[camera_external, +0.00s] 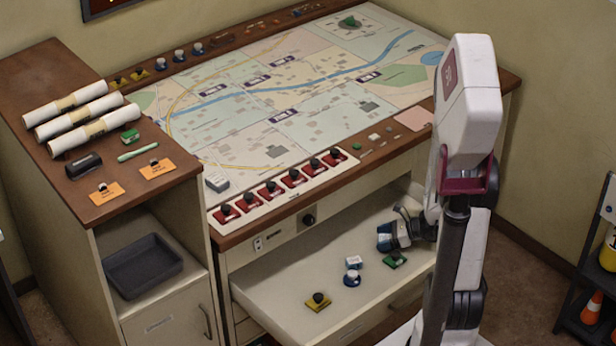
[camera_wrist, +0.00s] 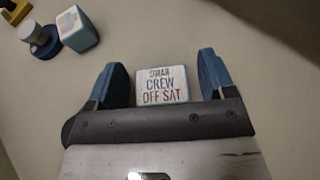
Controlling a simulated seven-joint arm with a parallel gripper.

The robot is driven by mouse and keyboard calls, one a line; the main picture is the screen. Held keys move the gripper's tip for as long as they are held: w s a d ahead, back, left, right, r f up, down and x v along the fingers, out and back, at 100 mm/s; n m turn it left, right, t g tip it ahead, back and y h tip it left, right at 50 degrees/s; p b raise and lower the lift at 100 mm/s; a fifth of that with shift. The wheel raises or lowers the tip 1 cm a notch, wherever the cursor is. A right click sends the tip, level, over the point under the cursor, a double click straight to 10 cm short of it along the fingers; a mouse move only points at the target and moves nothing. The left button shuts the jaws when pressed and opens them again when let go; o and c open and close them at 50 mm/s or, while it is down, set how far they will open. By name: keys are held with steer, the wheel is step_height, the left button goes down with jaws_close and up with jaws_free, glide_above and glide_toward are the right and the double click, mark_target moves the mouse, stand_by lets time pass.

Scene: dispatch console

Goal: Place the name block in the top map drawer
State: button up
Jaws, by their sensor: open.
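The top map drawer (camera_external: 285,295) is pulled out below the map console. My gripper (camera_external: 386,238) is low inside the drawer's right part. In the wrist view its two blue fingertips (camera_wrist: 160,80) are open on either side of a white block with blue edges, lettered "OMAR CREW OFF SAT" (camera_wrist: 162,86). Gaps show on both sides of this name block. I cannot tell whether it touches the drawer floor. A second white and blue block (camera_external: 353,262) lies in the drawer and shows in the wrist view (camera_wrist: 77,30), its lettering unreadable.
Also in the drawer are a blue piece with a round knob (camera_external: 351,279), a yellow piece (camera_external: 318,302) and a green piece (camera_external: 394,260) near my gripper. The drawer's front left floor is clear. A dark tray (camera_external: 145,266) sits in the left cabinet's shelf.

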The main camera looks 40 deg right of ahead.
steer(key=shift+v, duration=5.9)
steer(key=shift+r, duration=0.15)
steer(key=w+a+r+n+g+h, duration=0.1)
steer(key=a+r+n+g, duration=0.3)
steer(key=a+r+n, duration=0.55)
steer(key=w+a+r+n+g, duration=0.2)
steer(key=a+r+n+g, duration=0.25)
steer(key=a+r, duration=0.9)
steer(key=s+a+r+n+h, duration=0.4)
steer(key=s+a+r+n, duration=0.2)
steer(key=r, duration=0.6)
steer(key=s+a+r+n+t+h, duration=0.1)
steer(key=s+a+r+n+h, duration=0.3)
steer(key=s+r, duration=0.7)
steer(key=shift+s+a+r+n+h, duration=0.3)
steer(key=shift+a+r+n+h, duration=0.15)
steer(key=shift+a+n, duration=0.75)
steer(key=shift+d+t, duration=0.2)
steer(key=shift+t, duration=0.05)
